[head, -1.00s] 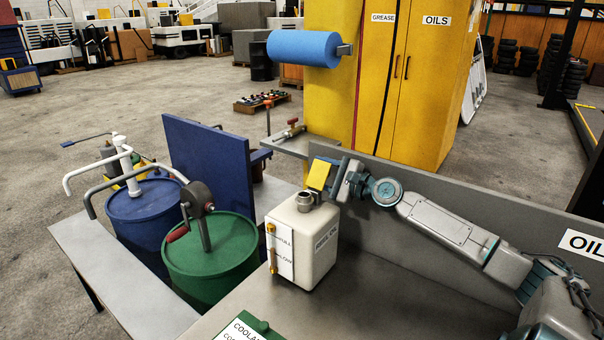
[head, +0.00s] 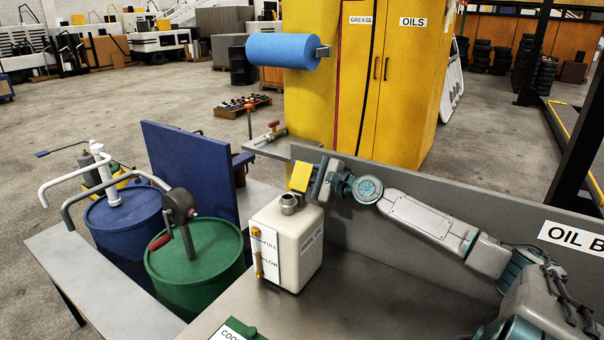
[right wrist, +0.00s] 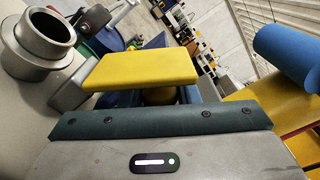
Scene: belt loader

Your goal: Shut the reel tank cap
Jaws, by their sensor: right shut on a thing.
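The reel tank (head: 305,250) is a cream box with a "FULL"/"LOW" gauge on its front. It stands upright on the grey bench. Its round metal filler neck (head: 290,203) is uncovered; its open mouth also shows in the right wrist view (right wrist: 45,35). My right gripper (head: 300,178), with a flat yellow piece at its front, is shut just behind and above the neck. In the right wrist view a rounded brownish piece, apparently the cap (right wrist: 158,97), shows partly under the yellow piece. Most of it is hidden. My left gripper is not in view.
A green drum (head: 195,265) with a crank pump and a blue drum (head: 125,215) stand left of the tank. A grey panel (head: 410,205) runs behind my right arm. A blue roll (head: 283,50) hangs on the yellow cabinet (head: 390,100). Bare bench lies right of the tank.

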